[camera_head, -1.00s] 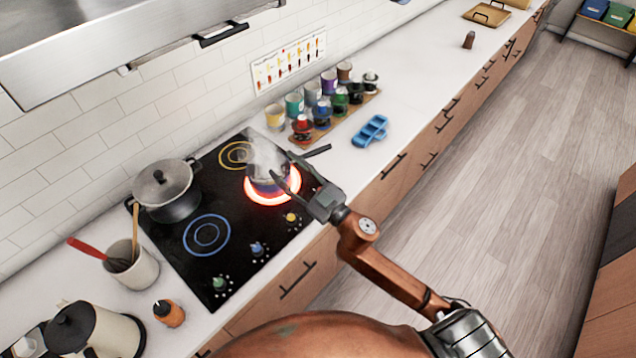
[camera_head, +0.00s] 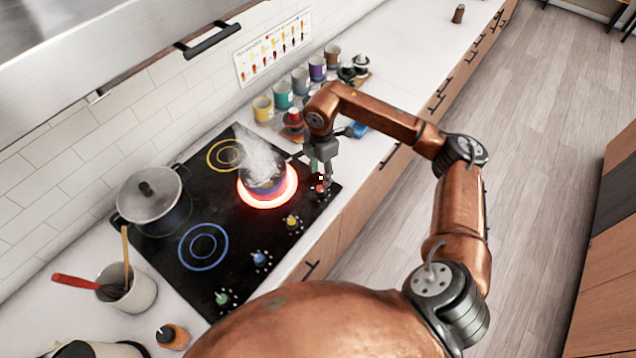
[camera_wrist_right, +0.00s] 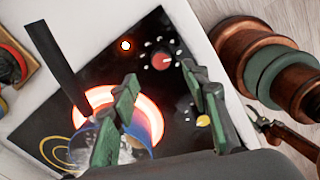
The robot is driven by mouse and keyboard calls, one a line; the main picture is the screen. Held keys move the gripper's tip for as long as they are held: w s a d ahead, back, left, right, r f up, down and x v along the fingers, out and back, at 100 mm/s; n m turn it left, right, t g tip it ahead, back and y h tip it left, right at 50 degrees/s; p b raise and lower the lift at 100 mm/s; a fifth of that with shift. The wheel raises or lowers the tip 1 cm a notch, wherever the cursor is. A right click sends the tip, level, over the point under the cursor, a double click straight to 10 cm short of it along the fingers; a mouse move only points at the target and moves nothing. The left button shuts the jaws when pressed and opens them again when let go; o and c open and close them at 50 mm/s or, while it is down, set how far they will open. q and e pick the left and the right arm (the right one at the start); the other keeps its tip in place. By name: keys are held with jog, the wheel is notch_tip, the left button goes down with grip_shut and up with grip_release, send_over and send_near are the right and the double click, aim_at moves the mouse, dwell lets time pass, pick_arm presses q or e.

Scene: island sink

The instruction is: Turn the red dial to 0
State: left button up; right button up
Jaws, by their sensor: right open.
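The red dial (camera_head: 320,188) is at the right front corner of the black cooktop (camera_head: 255,205). In the right wrist view the red dial (camera_wrist_right: 161,61) shows clearly, with white marks around it and a lit spot to its left. My right gripper (camera_head: 325,172) points down just over the red dial in the head view. Its fingers (camera_wrist_right: 160,95) are apart and empty, with the dial beyond and between their tips. A steaming pot (camera_head: 262,175) sits on a glowing red burner (camera_head: 283,199) beside the gripper. My left gripper is not in view.
Yellow (camera_head: 291,222), blue (camera_head: 259,259) and green (camera_head: 222,298) dials line the cooktop's front edge. A lidded pot (camera_head: 150,195) stands at the left back. Several cups stand behind the gripper. The pot's dark handle (camera_wrist_right: 58,65) is close to the fingers.

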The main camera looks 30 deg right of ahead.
aim_at(320, 189)
notch_tip(320, 189, down, 8)
jog(key=shift+s+r, duration=0.1)
jog(key=shift+r, duration=0.15)
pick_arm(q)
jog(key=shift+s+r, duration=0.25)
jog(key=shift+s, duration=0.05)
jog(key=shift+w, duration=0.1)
pick_arm(e)
jog(key=shift+c, duration=0.4)
jog(key=shift+c, duration=0.8)
grip_shut()
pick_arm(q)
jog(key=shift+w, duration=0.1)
